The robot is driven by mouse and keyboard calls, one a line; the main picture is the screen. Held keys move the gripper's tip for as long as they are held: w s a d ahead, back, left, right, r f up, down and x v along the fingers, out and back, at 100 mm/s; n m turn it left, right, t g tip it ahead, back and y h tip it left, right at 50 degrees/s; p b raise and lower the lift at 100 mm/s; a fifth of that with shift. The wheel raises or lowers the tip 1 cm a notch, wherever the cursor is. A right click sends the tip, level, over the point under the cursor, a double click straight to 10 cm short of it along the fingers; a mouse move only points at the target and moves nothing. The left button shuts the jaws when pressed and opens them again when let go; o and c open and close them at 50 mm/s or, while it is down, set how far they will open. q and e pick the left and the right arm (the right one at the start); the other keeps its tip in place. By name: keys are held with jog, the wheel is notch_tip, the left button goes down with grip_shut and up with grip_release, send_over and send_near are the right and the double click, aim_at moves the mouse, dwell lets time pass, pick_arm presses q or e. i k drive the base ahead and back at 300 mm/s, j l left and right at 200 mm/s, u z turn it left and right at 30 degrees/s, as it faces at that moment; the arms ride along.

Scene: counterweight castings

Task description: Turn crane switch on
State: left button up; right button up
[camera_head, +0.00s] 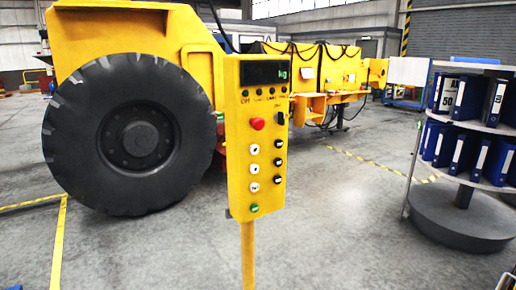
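A yellow control box (240,150) stands upright on a yellow post (248,262) in the middle of the view. A dark display (264,72) with a green "kg" is at its top, with a row of small dark knobs or lamps below. A red round button (257,124) is on the upper left of its face. A small dark switch (280,118) sits to the right of the red button, under a tiny label. White, black and green buttons fill the lower face. The labels are too small to read, so I cannot tell for sure which is the crane switch. Neither gripper can be made out.
A yellow vehicle with a big black tyre (135,135) stands behind the box at left. A round shelf (465,125) with several blue binders stands at right. The grey floor (345,225) between box and shelf is clear, with yellow tape lines.

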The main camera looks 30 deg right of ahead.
aim_at(279, 117)
jog(key=i+l+z, duration=0.1)
jog(key=z, duration=0.9)
